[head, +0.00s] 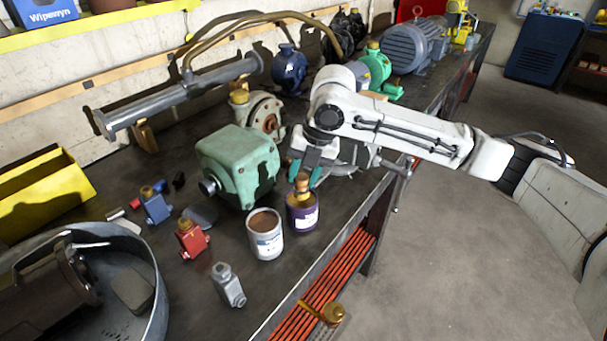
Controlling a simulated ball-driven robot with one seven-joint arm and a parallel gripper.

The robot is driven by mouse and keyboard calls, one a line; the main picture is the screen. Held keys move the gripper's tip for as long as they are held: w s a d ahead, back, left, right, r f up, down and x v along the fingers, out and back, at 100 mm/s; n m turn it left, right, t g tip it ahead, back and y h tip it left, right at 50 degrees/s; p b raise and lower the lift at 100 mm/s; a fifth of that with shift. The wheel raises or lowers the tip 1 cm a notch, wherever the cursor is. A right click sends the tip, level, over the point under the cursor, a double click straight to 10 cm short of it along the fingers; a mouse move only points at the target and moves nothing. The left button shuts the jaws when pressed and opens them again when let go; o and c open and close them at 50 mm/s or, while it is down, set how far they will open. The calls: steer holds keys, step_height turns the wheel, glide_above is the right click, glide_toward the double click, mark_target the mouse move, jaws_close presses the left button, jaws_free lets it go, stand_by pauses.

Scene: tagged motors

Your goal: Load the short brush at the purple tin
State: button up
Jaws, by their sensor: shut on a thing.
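The purple tin (303,218) with a white label stands upright on the dark bench, near its front edge. My gripper (304,176), with green fingertips, points down just above the tin. It is shut on the short brush (302,187), which has a brown, wood-coloured handle. The brush is roughly upright over the tin's mouth, and its lower end appears to be at or within the rim. The bristles and the tin's contents are hard to make out.
A white tin (266,240) with brown contents stands close left of the purple tin. A large green motor (238,165) is behind. A round metal tub (150,312) is at lower left.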

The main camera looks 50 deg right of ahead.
mark_target(303, 177)
steer(key=shift+r+p, duration=1.65)
steer(key=shift+r, duration=0.85)
